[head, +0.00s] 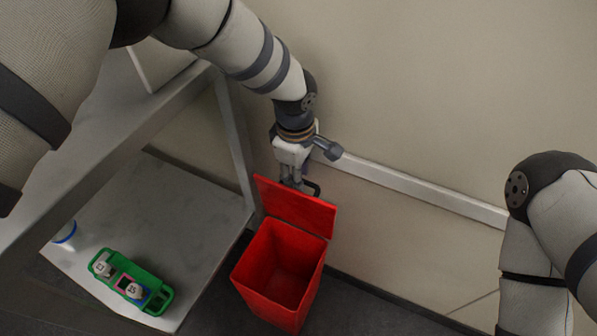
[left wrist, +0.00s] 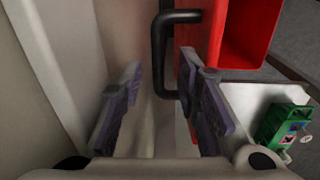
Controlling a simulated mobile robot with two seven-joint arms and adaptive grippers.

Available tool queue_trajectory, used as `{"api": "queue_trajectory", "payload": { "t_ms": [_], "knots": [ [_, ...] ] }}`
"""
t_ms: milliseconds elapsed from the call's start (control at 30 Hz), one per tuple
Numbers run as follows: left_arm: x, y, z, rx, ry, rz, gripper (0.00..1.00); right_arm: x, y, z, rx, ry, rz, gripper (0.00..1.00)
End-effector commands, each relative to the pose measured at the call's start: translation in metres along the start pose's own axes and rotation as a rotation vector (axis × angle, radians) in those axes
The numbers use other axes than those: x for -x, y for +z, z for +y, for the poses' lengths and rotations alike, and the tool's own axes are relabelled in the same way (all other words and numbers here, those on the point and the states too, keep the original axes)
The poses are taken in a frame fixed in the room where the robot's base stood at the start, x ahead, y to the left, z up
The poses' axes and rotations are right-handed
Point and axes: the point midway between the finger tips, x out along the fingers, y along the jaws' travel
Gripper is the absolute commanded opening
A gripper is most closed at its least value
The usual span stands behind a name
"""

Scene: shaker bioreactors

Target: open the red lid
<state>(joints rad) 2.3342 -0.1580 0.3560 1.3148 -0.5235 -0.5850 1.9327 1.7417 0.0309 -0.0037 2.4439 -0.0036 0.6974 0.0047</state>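A red bin (head: 268,270) stands on the floor, its inside visible and empty as far as I can see. Its red lid (head: 296,207) is raised, tilted up at the wall side of the opening. A black handle (head: 313,188) sits on the lid's far side; it also shows in the left wrist view (left wrist: 160,50). My left gripper (head: 292,182) is behind the lid near the handle. In the left wrist view its fingers (left wrist: 163,105) are apart, with the handle's lower end near the right finger; I cannot tell whether they touch. My right gripper is out of view.
A grey shelf unit (head: 185,215) stands left of the bin. On its lower shelf are a green caddy (head: 151,280) with small items and a white container with a blue rim (head: 64,236). The wall with a pale rail (head: 420,190) is close behind my left gripper.

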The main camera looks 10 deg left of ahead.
Motion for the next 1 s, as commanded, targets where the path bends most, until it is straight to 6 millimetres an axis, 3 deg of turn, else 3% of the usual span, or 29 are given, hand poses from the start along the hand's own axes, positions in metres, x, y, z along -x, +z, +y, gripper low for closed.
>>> {"api": "queue_trajectory", "payload": {
  "t_ms": [200, 500, 633, 1000],
  "knots": [
    [0.010, 0.000, 0.001, 0.001, 0.003, 0.000, 0.30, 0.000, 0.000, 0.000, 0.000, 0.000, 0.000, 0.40],
    [0.089, 0.000, 0.001, -0.001, 0.004, 0.001, 0.30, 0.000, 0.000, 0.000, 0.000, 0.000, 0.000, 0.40],
    [0.111, 0.000, 0.001, 0.000, 0.002, 0.001, 0.30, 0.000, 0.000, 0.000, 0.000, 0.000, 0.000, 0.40],
    [0.120, 0.000, 0.000, 0.000, 0.000, 0.000, 0.30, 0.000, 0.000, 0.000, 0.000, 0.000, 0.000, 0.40]
  ]
}}
